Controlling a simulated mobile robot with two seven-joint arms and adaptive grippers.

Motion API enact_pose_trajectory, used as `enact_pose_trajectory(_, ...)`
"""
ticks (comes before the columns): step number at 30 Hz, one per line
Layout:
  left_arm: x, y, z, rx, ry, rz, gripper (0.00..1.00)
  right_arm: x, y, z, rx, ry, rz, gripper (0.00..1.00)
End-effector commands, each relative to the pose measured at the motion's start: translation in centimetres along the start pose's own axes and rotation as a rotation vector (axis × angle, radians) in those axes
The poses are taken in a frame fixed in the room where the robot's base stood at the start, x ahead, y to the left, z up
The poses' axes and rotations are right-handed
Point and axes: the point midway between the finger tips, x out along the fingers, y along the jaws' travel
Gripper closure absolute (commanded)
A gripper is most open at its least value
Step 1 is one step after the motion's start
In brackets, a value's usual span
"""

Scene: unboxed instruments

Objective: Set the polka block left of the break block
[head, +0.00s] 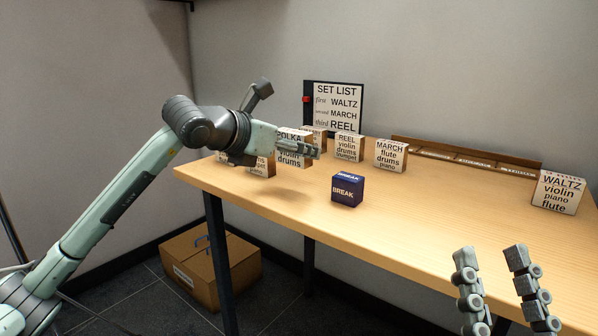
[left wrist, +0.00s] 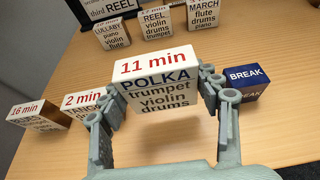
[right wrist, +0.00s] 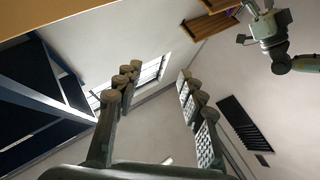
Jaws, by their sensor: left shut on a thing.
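The polka block (left wrist: 158,85) is a white-faced block marked "11 min" and "POLKA trumpet violin drums". My left gripper (left wrist: 160,88) is shut on it, one finger on each side. In the head view the polka block (head: 291,158) is partly hidden behind the gripper and appears held above the table. The dark blue break block (head: 347,190) sits on the table to the right of the polka block and nearer the front edge. It also shows in the left wrist view (left wrist: 242,84), just right of the gripper's right finger. My right gripper (head: 497,280) is open and empty near the table's front right.
The reel block (head: 348,147), march block (head: 390,154) and waltz block (head: 558,192) stand on the table (head: 430,220). The tango block (left wrist: 84,104) and another block (left wrist: 38,116) stand left of the polka block. A set list board (head: 336,108) stands behind. Table space right of the break block is clear.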

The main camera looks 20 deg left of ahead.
Motion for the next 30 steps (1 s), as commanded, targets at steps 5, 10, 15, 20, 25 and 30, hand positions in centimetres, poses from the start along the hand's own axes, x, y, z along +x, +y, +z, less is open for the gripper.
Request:
enact_pose_trajectory(5,2.1,0.1,-0.2,0.0,-0.002,0.0,0.67,0.2,0.1,-0.3,-0.004,0.018,-0.002,0.6)
enact_pose_trajectory(10,2.9,0.1,-1.5,0.0,0.002,-0.001,0.67,0.0,0.1,-0.4,-0.004,0.034,-0.002,0.6)
enact_pose_trajectory(15,3.8,0.1,-3.8,0.0,0.002,0.0,0.67,-0.2,0.3,-1.2,-0.006,0.099,0.003,0.6)
enact_pose_trajectory(20,3.9,0.1,-4.0,0.001,-0.002,0.0,0.67,-0.2,0.3,-1.5,-0.007,0.111,0.003,0.6)
enact_pose_trajectory(25,3.9,0.1,-4.1,0.001,-0.002,0.0,0.67,-0.2,0.3,-1.6,-0.007,0.117,0.003,0.6)
enact_pose_trajectory(30,4.0,0.1,-4.3,0.001,-0.002,0.0,0.67,-0.4,0.3,-2.0,-0.009,0.15,0.003,0.6)
